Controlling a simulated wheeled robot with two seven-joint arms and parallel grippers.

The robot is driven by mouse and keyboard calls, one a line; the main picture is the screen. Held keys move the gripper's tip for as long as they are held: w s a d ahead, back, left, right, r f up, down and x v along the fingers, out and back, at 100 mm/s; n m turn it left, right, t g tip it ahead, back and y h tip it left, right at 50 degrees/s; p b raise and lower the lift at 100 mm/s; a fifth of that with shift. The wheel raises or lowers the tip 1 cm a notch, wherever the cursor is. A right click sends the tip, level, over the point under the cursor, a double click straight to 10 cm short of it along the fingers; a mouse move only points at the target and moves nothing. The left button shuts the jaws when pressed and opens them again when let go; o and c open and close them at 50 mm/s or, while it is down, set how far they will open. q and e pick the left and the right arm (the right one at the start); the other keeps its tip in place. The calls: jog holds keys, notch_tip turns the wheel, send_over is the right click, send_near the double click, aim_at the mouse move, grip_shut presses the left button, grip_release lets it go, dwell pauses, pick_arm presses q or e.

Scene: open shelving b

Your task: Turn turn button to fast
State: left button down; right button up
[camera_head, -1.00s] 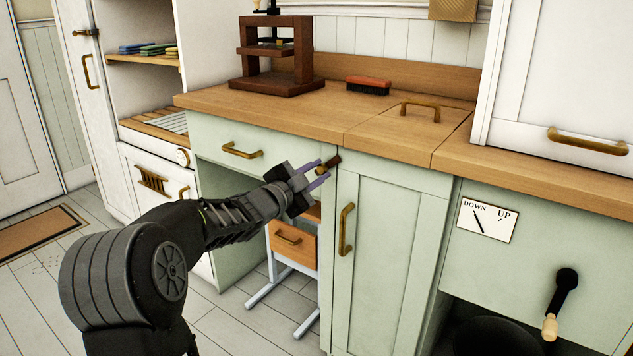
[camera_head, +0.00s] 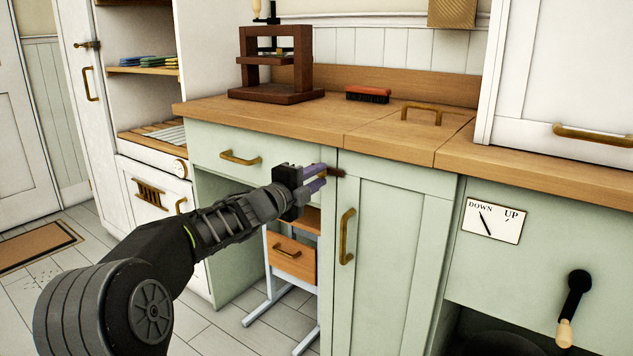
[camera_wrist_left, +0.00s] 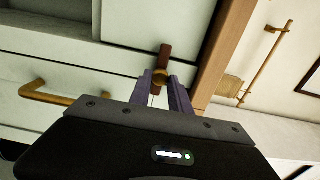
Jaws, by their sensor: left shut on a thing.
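The turn button (camera_head: 337,172) is a small dark-brown wooden bar with a brass-coloured part. It sits near the top left of the narrow green cupboard door (camera_head: 385,240), at the seam with the frame. It lies nearly level, its right end over the door. My left gripper (camera_head: 321,178) reaches in from the left, its purple fingers shut on the turn button. In the left wrist view, the fingers (camera_wrist_left: 160,90) close around the brass-coloured part, and the brown bar (camera_wrist_left: 165,56) extends beyond them. The fingers partly hide the button. My right gripper is not in view.
The wooden countertop (camera_head: 290,118) overhangs just above the button. A brass drawer handle (camera_head: 240,158) is to the left, and the door's brass handle (camera_head: 347,236) is below. A small drawer unit (camera_head: 291,255) stands under the counter behind my forearm.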

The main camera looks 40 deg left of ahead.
pick_arm(q)
jog(key=shift+f, duration=0.1)
dwell(0.3)
jog(key=c, duration=1.2)
grip_release()
jog(key=s+p, duration=0.1)
jog(key=s, duration=0.7)
jog(key=shift+p, duration=0.35)
jog(key=shift+w, duration=0.1)
